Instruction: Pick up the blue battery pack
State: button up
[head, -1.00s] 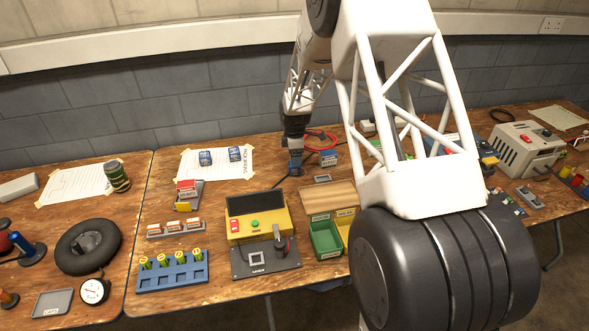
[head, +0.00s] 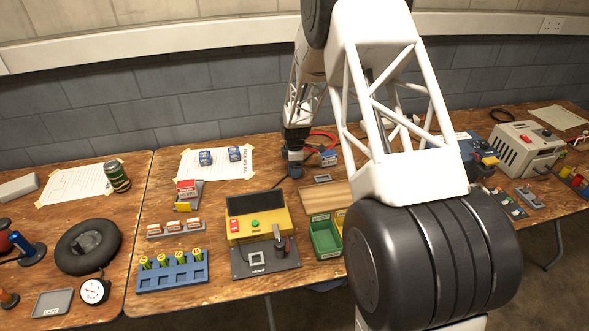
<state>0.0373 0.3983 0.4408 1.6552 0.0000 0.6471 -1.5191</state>
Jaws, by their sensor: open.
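Two small blue battery packs with pale labels, a left one (head: 205,157) and a right one (head: 235,154), stand apart on the white paper sheet (head: 191,171) at the back of the middle bench. Another blue block with a pale label (head: 328,158) sits to the right, by a red cable. My gripper (head: 295,173) is open, pointing down over the back of the bench. It is between the sheet and the labelled block, apart from the packs on the sheet. Its fingers are small and dark here, and I cannot see anything between them.
A yellow tester (head: 258,223) and a green bin (head: 325,238) are nearer the front. A red cable (head: 322,136) loops behind my gripper. My arm hides part of the bench's right side.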

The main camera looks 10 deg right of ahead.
jog(key=shift+f, duration=0.55)
jog(key=c, duration=1.1)
jog(key=shift+c, duration=0.2)
jog(key=shift+r, duration=0.7)
jog(key=shift+s+r, duration=0.2)
jog(key=shift+r, duration=0.4)
jog(key=shift+s+r, duration=0.2)
jog(key=shift+r, duration=0.35)
jog(key=s, duration=0.5)
jog(key=s+r, duration=0.1)
jog(key=s, duration=0.9)
jog(key=shift+s+a+r, duration=0.1)
jog(key=shift+a+r, duration=0.05)
jog(key=shift+a, duration=0.15)
